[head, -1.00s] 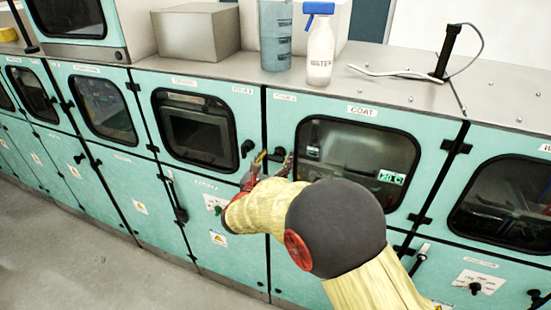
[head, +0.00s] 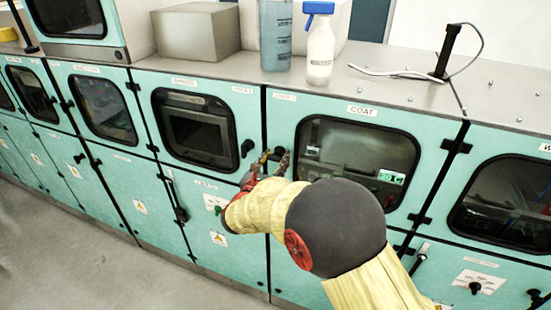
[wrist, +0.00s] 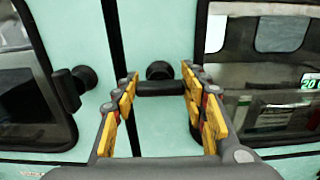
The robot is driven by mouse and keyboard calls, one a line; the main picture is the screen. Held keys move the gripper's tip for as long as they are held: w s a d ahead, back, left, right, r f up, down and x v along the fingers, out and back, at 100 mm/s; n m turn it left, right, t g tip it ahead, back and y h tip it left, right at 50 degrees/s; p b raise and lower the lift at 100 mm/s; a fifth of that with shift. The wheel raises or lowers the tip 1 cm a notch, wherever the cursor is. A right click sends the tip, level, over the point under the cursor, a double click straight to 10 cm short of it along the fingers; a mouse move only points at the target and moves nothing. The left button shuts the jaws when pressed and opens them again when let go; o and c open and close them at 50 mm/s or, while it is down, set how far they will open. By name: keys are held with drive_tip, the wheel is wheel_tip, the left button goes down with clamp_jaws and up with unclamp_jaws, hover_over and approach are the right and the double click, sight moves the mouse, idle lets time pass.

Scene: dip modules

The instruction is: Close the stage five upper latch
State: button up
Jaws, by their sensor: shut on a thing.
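The stage five upper latch (wrist: 160,89) is a black knob with a horizontal bar. It sits at the left edge of the teal COAT door (head: 440,165), right of the dark vertical seam. My gripper (wrist: 160,82) has its yellow-padded fingers on either side of the bar, which spans between them, and is shut on it. In the head view my gripper (head: 274,158) is at this latch, and its fingers and wrist partly hide it. The COAT door looks flush with its neighbours; a small gap cannot be told.
The neighbouring door's black latch (head: 247,147) is just left of the seam. A blue container (head: 275,35), a white spray bottle (head: 320,45) and a black stand with a cable (head: 446,52) are on the counter above. The floor (head: 60,245) is clear at left.

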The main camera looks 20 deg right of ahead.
drive_tip(key=shift+r+n+p, duration=0.1)
drive_tip(key=shift+n+p, duration=0.25)
drive_tip(key=shift+n, duration=0.05)
drive_tip(key=n+p, duration=0.3)
drive_tip(key=shift+a+n, duration=0.1)
drive_tip(key=shift+n, duration=0.3)
drive_tip(key=n+p, duration=0.3)
drive_tip(key=n, duration=0.1)
drive_tip(key=shift+w+n+p, duration=0.1)
drive_tip(key=shift+n+p, duration=0.2)
drive_tip(key=shift+p, duration=0.05)
drive_tip(key=n+p, duration=0.3)
drive_tip(key=n, duration=0.1)
drive_tip(key=shift+p, duration=0.4)
drive_tip(key=n+p, duration=0.1)
drive_tip(key=n, duration=0.1)
drive_tip(key=n+p, duration=0.2)
drive_tip(key=shift+a+f+n, duration=0.1)
drive_tip(key=shift+f+n, duration=0.1)
drive_tip(key=shift+n, duration=0.1)
drive_tip(key=shift+c, duration=0.2)
drive_tip(key=o, duration=1.2)
drive_tip(key=shift+f, duration=0.1)
